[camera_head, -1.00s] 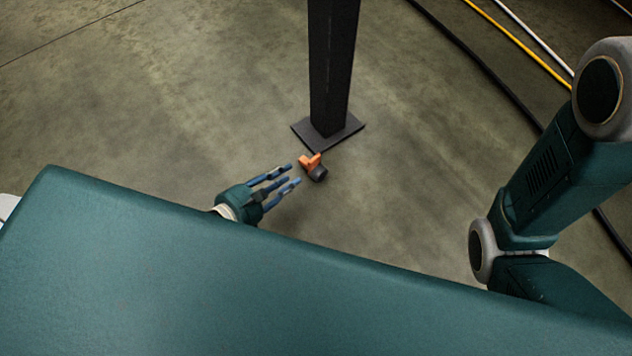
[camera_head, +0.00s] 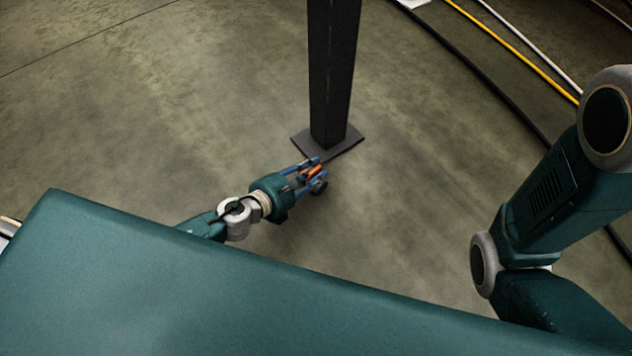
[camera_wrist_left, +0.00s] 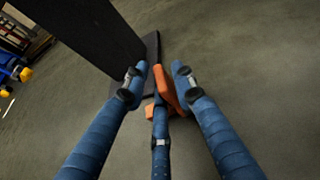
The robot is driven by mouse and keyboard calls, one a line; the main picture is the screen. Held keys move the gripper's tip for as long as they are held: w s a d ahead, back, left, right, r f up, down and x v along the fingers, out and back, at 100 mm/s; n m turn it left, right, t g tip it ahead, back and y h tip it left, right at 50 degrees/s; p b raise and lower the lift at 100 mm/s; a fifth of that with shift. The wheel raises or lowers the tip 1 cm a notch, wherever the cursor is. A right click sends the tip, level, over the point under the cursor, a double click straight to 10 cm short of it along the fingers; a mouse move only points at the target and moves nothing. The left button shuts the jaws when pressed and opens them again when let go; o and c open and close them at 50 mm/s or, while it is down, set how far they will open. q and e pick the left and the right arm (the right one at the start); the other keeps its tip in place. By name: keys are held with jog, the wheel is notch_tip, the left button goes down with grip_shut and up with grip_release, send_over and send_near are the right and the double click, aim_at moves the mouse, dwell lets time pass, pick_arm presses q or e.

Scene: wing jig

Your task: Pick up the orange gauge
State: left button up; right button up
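The orange gauge (camera_head: 312,171) sits on the concrete floor near the foot of a black post. My left gripper (camera_head: 316,170) is at the gauge, with its blue fingers on either side of it. In the left wrist view, the orange gauge (camera_wrist_left: 165,84) shows between the two upper fingertips, with the third finger in front of its lower part. The left gripper (camera_wrist_left: 162,68) looks open there, with a small gap visible on the left side of the gauge. The gauge's dark round part is mostly hidden by the fingers. My right gripper is out of view.
The black post (camera_head: 333,75) stands on a square base plate (camera_head: 345,147), right beside the gauge and the left fingertips. Dark, yellow (camera_head: 510,46) and white hoses cross the floor at upper right. The floor left of the post is clear.

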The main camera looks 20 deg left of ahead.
pick_arm(q)
jog(key=shift+w, duration=0.15)
grip_shut()
jog(key=shift+r, duration=0.15)
